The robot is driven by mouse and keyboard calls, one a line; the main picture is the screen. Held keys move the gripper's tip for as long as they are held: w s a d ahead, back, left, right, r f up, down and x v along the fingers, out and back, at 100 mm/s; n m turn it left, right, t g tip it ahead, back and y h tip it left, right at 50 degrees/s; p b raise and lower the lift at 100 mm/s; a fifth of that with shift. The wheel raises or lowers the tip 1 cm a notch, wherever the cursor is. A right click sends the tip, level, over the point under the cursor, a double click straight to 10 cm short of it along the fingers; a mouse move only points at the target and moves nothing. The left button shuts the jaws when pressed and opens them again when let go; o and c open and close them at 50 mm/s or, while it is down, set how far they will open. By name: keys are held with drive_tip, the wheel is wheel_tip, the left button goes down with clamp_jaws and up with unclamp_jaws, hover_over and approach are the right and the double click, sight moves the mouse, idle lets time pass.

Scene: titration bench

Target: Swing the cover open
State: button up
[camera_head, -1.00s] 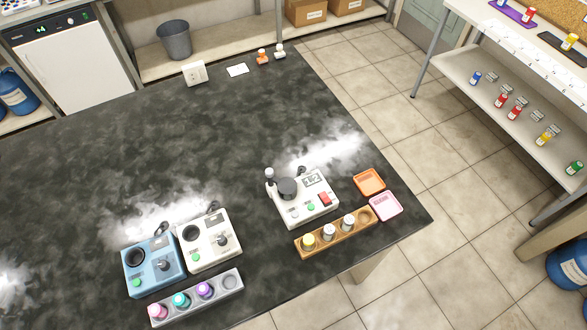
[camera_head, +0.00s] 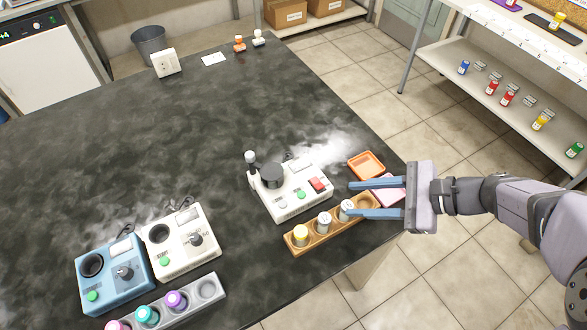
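A white instrument (camera_head: 290,205) stands on the dark bench, centre right. A round black cover (camera_head: 272,176) sits over its top at the left. Beside the cover a short dark post with a pale knob (camera_head: 250,157) stands up at the instrument's back left corner. Whether the post joins the cover is too small to tell. My gripper (camera_head: 349,200) reaches in from the right with two blue fingers spread apart. It is open, to the right of the instrument and clear of the cover. Its fingers hide part of the wooden rack and the pink tray.
A wooden rack (camera_head: 311,243) with capped vials stands in front of the instrument, near my fingertips. Orange (camera_head: 366,163) and pink (camera_head: 395,184) trays lie to the right. Blue (camera_head: 110,283) and white (camera_head: 182,250) instruments stand left.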

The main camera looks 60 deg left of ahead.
sight(254, 157)
drive_tip(key=s+a+m+g+y+b, duration=0.1)
drive_tip(key=s+a+b, duration=0.1)
drive_tip(key=a, duration=0.3)
drive_tip(key=s+a+g+y+b, duration=0.1)
drive_tip(key=s+a+g, duration=0.1)
drive_tip(key=s+a, duration=0.2)
drive_tip(key=s+a+m+g+y+b, duration=0.1)
drive_tip(key=s+a+g+b, duration=0.1)
drive_tip(key=a, duration=0.5)
drive_tip(key=shift+s+a+f+m+y+b, duration=0.1)
drive_tip(key=shift+s+a+m+y+b, duration=0.1)
drive_tip(key=shift+s, duration=0.25)
drive_tip(key=shift+s+a+f+m+y+b, duration=0.1)
drive_tip(key=shift+s+a+y, duration=0.1)
drive_tip(key=shift+s, duration=0.25)
drive_tip(key=shift+s+a+r+g, duration=0.1)
drive_tip(key=shift+g, duration=0.2)
drive_tip(key=shift+p+x, duration=0.9)
drive_tip(key=shift+x, duration=2.75)
clamp_jaws()
